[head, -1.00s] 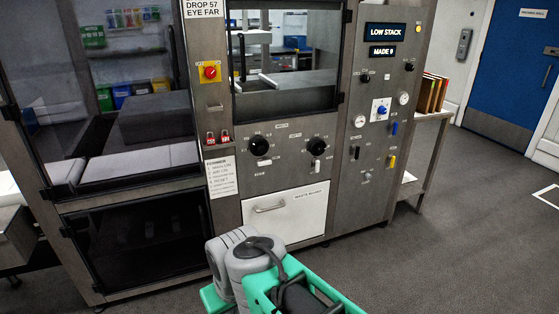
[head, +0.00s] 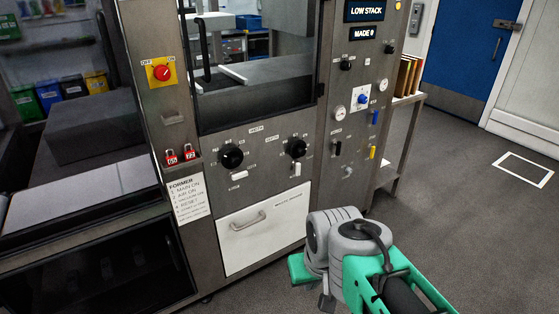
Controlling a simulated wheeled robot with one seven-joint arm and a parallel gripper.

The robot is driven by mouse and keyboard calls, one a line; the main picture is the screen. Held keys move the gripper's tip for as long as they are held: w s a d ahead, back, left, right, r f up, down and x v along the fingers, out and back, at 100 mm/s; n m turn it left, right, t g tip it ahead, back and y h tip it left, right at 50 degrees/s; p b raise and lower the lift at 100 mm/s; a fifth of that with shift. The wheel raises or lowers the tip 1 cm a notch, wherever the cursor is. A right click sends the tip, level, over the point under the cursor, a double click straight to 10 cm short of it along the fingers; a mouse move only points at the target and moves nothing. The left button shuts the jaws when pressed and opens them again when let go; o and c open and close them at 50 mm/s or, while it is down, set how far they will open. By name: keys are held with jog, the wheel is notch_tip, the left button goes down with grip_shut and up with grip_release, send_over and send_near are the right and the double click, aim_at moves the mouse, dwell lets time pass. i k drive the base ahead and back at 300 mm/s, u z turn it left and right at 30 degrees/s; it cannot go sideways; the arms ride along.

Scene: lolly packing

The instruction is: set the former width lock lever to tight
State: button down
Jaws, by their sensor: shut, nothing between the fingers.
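The former's steel control panel (head: 264,190) stands in front of me. It carries a left black knob (head: 231,156) and a right black knob (head: 295,147), with small labels between them, one seeming to read WIDTH. A small pale lever (head: 239,175) lies roughly level just below the left knob and looks like the width lock lever. A second pale lever (head: 297,168) stands roughly upright below the right knob. The tight and loose marks are too small to read. My folded arm shows at lower right, apart from the panel; my gripper's fingers cannot be made out.
A white drawer front (head: 262,228) with a handle sits below the knobs. A red rotary switch (head: 161,73) and red padlocks (head: 182,157) are on the left post. Gauges and coloured levers fill the right panel.

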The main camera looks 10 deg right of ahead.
aim_at(235, 176)
jog(key=u, duration=0.1)
jog(key=i, duration=0.75)
jog(key=u, duration=0.8)
jog(key=i, duration=0.35)
jog(key=u, duration=0.35)
